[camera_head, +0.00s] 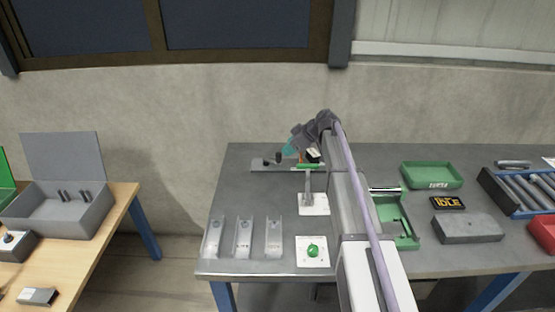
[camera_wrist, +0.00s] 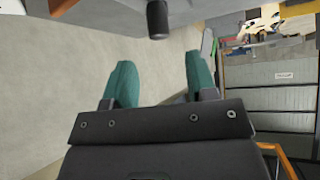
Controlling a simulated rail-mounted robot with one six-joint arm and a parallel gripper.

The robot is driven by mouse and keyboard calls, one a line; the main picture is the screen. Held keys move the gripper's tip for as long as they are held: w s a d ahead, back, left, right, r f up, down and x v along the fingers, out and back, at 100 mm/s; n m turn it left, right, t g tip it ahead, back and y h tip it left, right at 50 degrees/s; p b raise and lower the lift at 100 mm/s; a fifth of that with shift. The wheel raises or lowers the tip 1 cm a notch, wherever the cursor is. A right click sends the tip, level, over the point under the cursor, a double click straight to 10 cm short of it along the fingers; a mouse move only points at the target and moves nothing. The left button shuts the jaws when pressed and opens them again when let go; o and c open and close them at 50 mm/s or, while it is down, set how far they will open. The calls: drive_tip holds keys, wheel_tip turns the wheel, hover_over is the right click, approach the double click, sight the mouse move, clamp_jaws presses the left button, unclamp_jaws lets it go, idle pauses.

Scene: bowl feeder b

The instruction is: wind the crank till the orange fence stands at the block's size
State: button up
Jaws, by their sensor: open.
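My gripper (camera_head: 288,148) is at the back left of the grey table, above a low rail fixture (camera_head: 262,166) with a dark crank (camera_head: 272,160). In the wrist view its two teal fingers (camera_wrist: 159,61) are apart with nothing between them. A dark round knob (camera_wrist: 157,20), seemingly the crank's handle, stands just beyond the fingertips, apart from them. A small orange piece (camera_head: 301,156), perhaps the fence, shows beside the gripper, partly hidden. A dark and white piece (camera_head: 313,156) sits right of it; I cannot tell whether it is the block. The fence's gap is not readable.
Several grey chutes (camera_head: 243,238) and a white plate with a green knob (camera_head: 313,250) stand at the front left. A green tray (camera_head: 432,175), a grey slab (camera_head: 468,228) and a blue roller rack (camera_head: 522,190) are to the right. My arm hides the table's middle.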

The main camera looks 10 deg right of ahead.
sight(279, 154)
drive_tip(key=b+x, duration=0.5)
drive_tip(key=x, duration=0.3)
drive_tip(key=shift+w+a+f, duration=0.1)
drive_tip(key=shift+f, duration=0.25)
drive_tip(key=shift+r, duration=0.1)
drive_tip(key=shift+c, duration=0.2)
drive_tip(key=c, duration=0.9)
